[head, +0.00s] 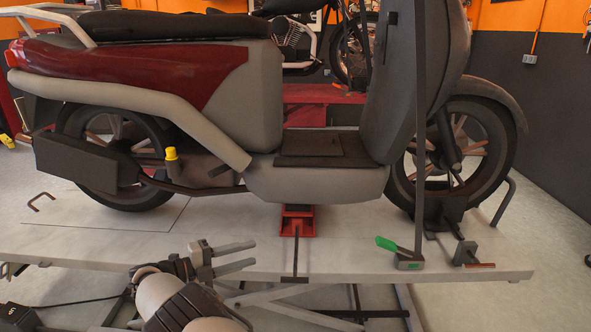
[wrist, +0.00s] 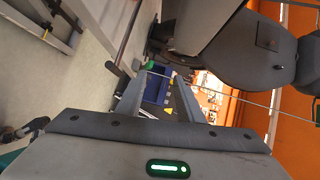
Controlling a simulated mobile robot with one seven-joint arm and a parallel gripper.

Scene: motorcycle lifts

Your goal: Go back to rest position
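My gripper (head: 253,254) is at the lower middle of the head view, in front of the near edge of the white lift platform (head: 215,262). Its two fingers point right and stand apart with nothing between them. In the wrist view my gripper (wrist: 160,78) also shows two separated fingers with an empty gap.
A red and grey scooter (head: 130,72) stands upright on the platform, its front wheel (head: 487,148) at a dark chock. A tie-down with a green handle (head: 386,243) stands near the platform's front edge. A red jack (head: 297,221) sits under the scooter. Lift struts lie below.

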